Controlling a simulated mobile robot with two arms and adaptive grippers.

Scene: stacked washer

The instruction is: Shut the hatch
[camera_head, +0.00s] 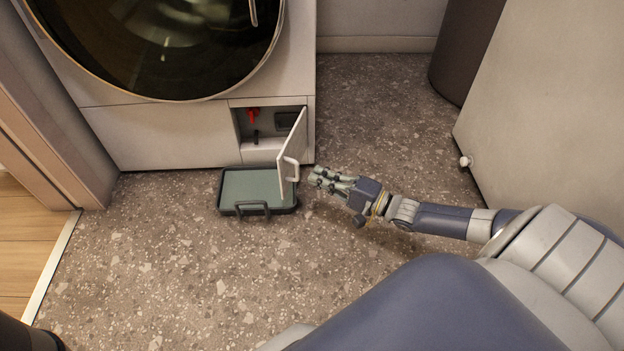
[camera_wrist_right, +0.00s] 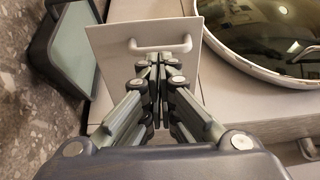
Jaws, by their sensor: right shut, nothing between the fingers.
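The hatch (camera_head: 288,150) is a small white panel low on the front of the washer (camera_head: 160,135). It stands open, swung out from the right side of a recess (camera_head: 270,122), with a white bar handle (camera_head: 291,169) on its face. My right gripper (camera_head: 316,177) is shut and empty, just right of the hatch near handle height. In the right wrist view the hatch (camera_wrist_right: 112,50) lies beyond my shut fingertips (camera_wrist_right: 157,62), which overlap the handle (camera_wrist_right: 146,47) in the picture; contact cannot be told. My left gripper is out of view.
A dark-rimmed tray with a green inside (camera_head: 260,208) lies on the floor below the open hatch. A red part (camera_head: 253,115) shows in the recess. A pale panel (camera_head: 550,110) stands at right and a dark bin-like object (camera_head: 465,50) behind.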

